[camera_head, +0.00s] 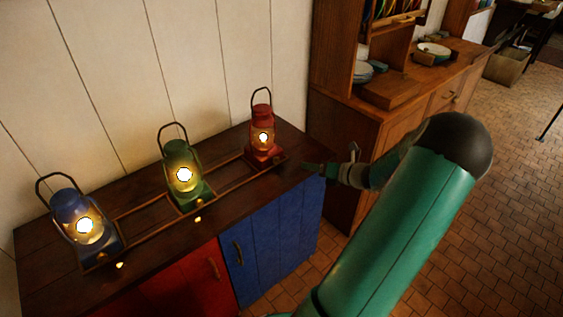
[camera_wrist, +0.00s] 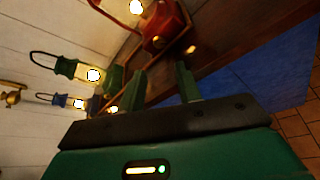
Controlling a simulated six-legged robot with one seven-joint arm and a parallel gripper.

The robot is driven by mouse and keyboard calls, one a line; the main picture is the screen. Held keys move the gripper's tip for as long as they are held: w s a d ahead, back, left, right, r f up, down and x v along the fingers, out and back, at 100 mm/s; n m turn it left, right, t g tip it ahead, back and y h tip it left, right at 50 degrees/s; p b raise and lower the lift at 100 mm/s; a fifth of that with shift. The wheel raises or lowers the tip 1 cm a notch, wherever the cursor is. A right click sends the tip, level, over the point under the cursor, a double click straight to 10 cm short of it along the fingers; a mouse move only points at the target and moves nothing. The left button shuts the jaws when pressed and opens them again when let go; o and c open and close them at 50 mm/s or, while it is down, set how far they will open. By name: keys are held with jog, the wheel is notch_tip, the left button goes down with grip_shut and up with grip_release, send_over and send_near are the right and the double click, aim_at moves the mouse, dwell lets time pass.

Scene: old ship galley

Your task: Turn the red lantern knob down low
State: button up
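The red lantern (camera_head: 263,143) stands lit at the right end of the dark wooden counter, upright in a low brass rail. My gripper (camera_head: 314,169) is just right of the red lantern, near the counter's right end. In the wrist view my gripper (camera_wrist: 160,78) has its two green fingers apart with nothing between them. The knob lies beyond the fingertips, apart from them. The knob's setting cannot be made out.
A lit green lantern (camera_head: 183,174) and a lit blue lantern (camera_head: 84,223) stand farther left in the same brass rail (camera_head: 140,208). Red and blue cupboard doors (camera_head: 270,250) are below the counter. A wooden dresser (camera_head: 345,135) stands to the right; tiled floor is open beyond.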

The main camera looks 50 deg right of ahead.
aim_at(278, 161)
jog(key=x, duration=1.3)
jog(key=c, duration=0.7)
